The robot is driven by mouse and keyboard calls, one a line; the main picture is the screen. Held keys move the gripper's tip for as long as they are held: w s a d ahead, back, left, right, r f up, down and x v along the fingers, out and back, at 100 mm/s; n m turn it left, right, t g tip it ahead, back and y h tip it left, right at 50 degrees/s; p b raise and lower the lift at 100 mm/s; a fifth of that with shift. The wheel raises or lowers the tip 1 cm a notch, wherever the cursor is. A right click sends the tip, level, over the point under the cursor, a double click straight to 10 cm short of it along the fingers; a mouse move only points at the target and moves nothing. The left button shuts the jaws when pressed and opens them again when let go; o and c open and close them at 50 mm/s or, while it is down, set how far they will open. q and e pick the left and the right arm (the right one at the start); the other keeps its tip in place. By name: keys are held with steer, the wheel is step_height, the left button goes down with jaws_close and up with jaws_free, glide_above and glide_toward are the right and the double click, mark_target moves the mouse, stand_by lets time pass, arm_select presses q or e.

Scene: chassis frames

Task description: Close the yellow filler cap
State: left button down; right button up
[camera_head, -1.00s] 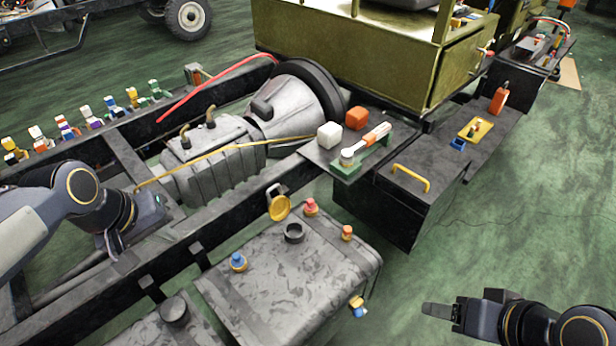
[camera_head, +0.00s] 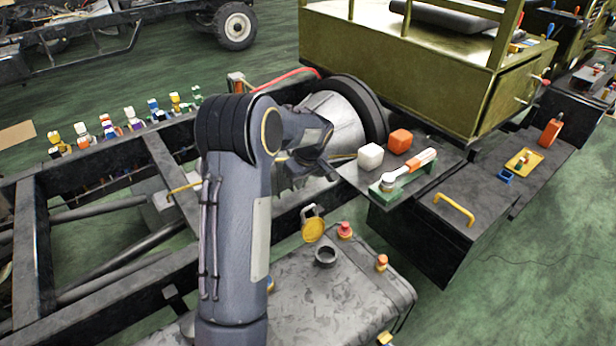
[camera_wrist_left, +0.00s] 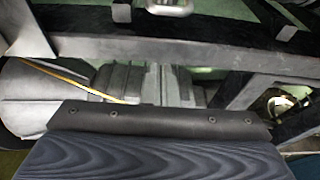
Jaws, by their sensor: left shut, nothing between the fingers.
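The yellow filler cap (camera_head: 313,229) stands swung open on its hinge in the head view, beside the dark round filler neck (camera_head: 326,256) on the grey tank. The neck's opening is uncovered. My left gripper (camera_head: 326,167) is shut and empty. It is above the grey engine and gearbox, behind and above the cap, and apart from it. My left arm hides part of the tank and frame. The left wrist view looks at the frame rail and gearbox, and I cannot make out the cap there. My right gripper is out of view.
The grey tank (camera_head: 345,295) carries a red knob (camera_head: 345,230) and an orange knob (camera_head: 381,262) near the cap. A black frame rail (camera_head: 130,285) runs behind it. A green tool holder (camera_head: 388,190) and white and orange cubes stand on the plate to the right.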

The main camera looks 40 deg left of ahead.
arm_select(q)
steer(key=f, duration=0.1)
steer(key=d+f, duration=0.1)
steer(key=f, duration=0.1)
steer(key=d+f+p, duration=0.1)
steer(key=shift+s+f, duration=0.25)
steer(key=shift+s, duration=0.1)
steer(key=shift+d+f, duration=0.1)
steer(key=shift+d, duration=0.1)
